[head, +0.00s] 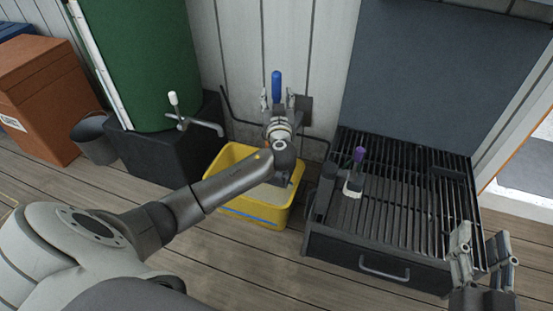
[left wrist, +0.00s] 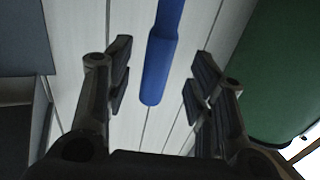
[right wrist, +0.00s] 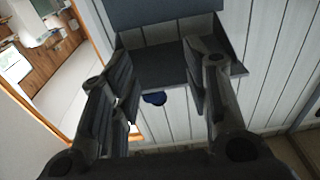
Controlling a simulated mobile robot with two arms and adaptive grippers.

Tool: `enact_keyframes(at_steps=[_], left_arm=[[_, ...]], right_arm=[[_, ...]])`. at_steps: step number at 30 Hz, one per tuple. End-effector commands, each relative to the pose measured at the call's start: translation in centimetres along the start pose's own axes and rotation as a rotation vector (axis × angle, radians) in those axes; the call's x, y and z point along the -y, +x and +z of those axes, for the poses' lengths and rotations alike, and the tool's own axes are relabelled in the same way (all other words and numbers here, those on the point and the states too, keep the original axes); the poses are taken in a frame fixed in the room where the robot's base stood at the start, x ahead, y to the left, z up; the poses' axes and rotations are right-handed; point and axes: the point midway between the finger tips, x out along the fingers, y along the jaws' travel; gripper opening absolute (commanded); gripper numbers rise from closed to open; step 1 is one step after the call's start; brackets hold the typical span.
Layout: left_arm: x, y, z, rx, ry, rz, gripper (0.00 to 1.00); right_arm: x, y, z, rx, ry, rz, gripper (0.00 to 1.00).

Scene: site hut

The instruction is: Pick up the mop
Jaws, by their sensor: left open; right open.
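The mop shows as a blue handle (head: 277,85) standing near the pale panelled wall, above the yellow bucket. In the left wrist view the blue handle (left wrist: 160,55) shows between the two fingers, with a gap on each side. My left gripper (head: 277,98) is open around or just in front of the handle; I cannot tell the depth. The mop's lower part is hidden behind my left arm. My right gripper (head: 484,240) is open and empty at the lower right, by the grill's right edge; its fingers also show in the right wrist view (right wrist: 160,85).
A yellow bucket (head: 268,217) stands on the plank floor below my left arm. A black grill (head: 425,215) with a purple-handled tool (head: 358,156) is to its right. A green tank (head: 140,60) with a tap and an orange-brown box (head: 45,105) are at the left.

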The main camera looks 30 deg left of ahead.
Motion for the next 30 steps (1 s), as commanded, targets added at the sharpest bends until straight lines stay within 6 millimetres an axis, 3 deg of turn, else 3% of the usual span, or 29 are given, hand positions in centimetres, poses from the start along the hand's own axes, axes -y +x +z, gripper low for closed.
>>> enact_keyframes(at_steps=[10, 21, 30], left_arm=[[-0.1, 3.9, 0.1, -0.001, 0.001, -0.002, 0.50], [-0.1, 4.5, 0.1, 0.001, 0.000, 0.000, 0.49], [-0.1, 4.5, 0.1, 0.001, 0.001, -0.001, 0.10]], right_arm=[[0.5, -0.1, -3.8, -0.217, 0.006, -0.011, 0.44], [0.6, -0.2, -4.5, -0.252, 0.007, -0.013, 0.44], [0.6, -0.2, -4.5, -0.251, 0.007, -0.013, 0.44]])
